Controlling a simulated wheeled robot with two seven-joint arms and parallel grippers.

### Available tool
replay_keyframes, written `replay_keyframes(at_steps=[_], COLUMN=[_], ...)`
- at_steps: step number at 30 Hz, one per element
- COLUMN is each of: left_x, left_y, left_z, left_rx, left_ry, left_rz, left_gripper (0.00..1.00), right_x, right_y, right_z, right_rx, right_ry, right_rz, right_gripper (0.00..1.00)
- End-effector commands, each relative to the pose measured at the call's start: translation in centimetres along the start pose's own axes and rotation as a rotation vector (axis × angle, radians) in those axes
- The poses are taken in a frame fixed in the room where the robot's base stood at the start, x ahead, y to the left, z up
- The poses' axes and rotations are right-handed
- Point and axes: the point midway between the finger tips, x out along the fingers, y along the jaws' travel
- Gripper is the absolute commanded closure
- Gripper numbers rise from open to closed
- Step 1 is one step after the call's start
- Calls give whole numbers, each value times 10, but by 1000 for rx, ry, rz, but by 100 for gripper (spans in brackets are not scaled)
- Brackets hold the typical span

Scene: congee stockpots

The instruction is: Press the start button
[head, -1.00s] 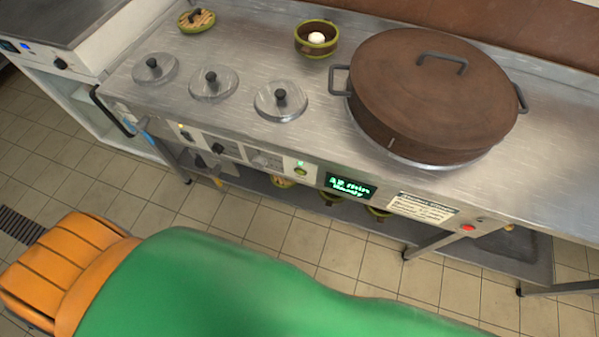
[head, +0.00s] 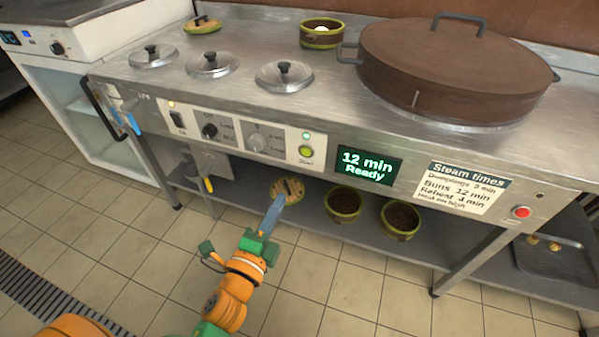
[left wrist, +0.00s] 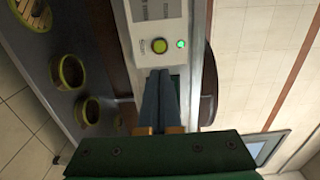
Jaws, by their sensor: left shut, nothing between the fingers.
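The start button (head: 305,151) is a round green button on the white control plate at the front of the steel counter. A small green lamp (head: 306,136) glows just above it. In the left wrist view the button (left wrist: 159,46) is ahead of the fingertips, with the lamp beside it. My left gripper (head: 279,201) is shut and empty, in front of the counter, lower than the button and a little left of it. Its blue fingers (left wrist: 159,88) point toward the panel and are apart from the button in the head view. My right gripper is not in view.
A lit display (head: 366,165) reads "12 min Ready". A red button (head: 522,212) is far right. Bowls (head: 343,203) stand on the lower shelf.

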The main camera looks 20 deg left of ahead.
Motion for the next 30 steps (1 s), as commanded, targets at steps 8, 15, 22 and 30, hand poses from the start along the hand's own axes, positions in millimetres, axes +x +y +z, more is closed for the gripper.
replay_keyframes(at_steps=[8,15,22,30], left_x=[16,68,115,140], left_y=[-1,0,2,2], left_z=[0,0,0,0], left_rx=[-4,-3,-5,-6], left_ry=[1,0,-1,1], left_rz=[-1,-1,1,3], left_gripper=[100,100,100,100], right_x=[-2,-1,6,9], right_y=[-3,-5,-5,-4], right_z=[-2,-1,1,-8], right_rx=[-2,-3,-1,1], right_ry=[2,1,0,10], right_rz=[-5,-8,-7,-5], right_gripper=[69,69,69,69])
